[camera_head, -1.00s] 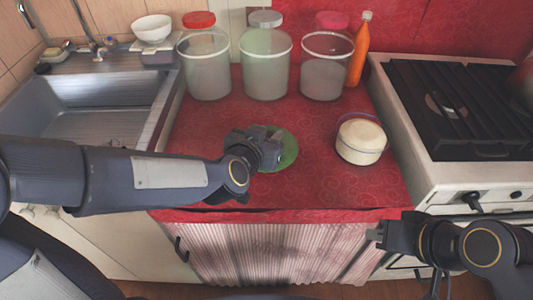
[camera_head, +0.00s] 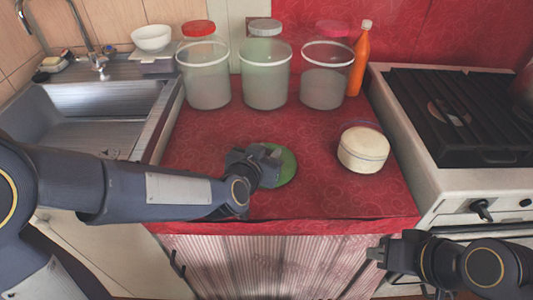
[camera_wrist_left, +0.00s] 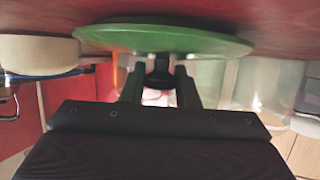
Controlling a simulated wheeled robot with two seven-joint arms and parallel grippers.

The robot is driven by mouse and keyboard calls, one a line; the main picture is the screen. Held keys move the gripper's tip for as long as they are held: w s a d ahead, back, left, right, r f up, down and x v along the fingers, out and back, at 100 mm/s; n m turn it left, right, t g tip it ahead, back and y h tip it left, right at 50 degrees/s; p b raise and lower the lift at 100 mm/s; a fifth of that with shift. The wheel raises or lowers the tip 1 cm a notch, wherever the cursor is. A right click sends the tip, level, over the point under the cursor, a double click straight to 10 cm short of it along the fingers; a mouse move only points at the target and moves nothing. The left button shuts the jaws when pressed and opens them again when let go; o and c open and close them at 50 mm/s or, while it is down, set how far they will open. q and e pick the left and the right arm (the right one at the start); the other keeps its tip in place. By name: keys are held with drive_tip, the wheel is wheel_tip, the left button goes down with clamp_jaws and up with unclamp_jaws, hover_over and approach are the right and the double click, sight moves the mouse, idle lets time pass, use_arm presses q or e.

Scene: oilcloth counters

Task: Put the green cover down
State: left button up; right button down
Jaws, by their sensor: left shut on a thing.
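The green cover (camera_head: 287,168) is a round disc over the red counter, left of the cream tub. In the left wrist view the green cover (camera_wrist_left: 165,38) spans the top, its dark knob between my fingers. My left gripper (camera_head: 265,166) is shut on that knob; its fingers also show in the left wrist view (camera_wrist_left: 160,85). The cover lies close to the red surface; I cannot tell whether it touches. My right gripper (camera_head: 377,254) is in front of the counter's front edge, and its jaws are too unclear to read.
The cream tub (camera_head: 363,152) stands on the red counter (camera_head: 330,200). Several clear jars (camera_head: 264,82) and an orange bottle (camera_head: 358,65) stand at the back. The sink (camera_head: 90,110) is left, the stove (camera_head: 460,115) right. Bare counter surrounds the cover.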

use_arm(q)
drive_tip(key=shift+s+f, duration=0.2)
drive_tip(key=shift+f, duration=0.55)
drive_tip(key=o, duration=1)
drive_tip(key=shift+a+f, duration=0.15)
drive_tip(key=shift+r, duration=0.25)
drive_tip(key=shift+w+r+p, duration=0.1)
drive_tip(key=shift+r+p, duration=0.4)
drive_tip(key=p+v, duration=0.1)
drive_tip(key=v, duration=0.2)
drive_tip(key=p+v, duration=0.1)
drive_tip(key=v, duration=0.3)
drive_tip(key=p+v, duration=0.2)
drive_tip(key=v, duration=0.2)
drive_tip(key=shift+d+r, duration=0.2)
drive_tip(key=shift+r, duration=0.2)
drive_tip(key=shift+s+a, duration=0.15)
drive_tip(key=shift+s, duration=0.15)
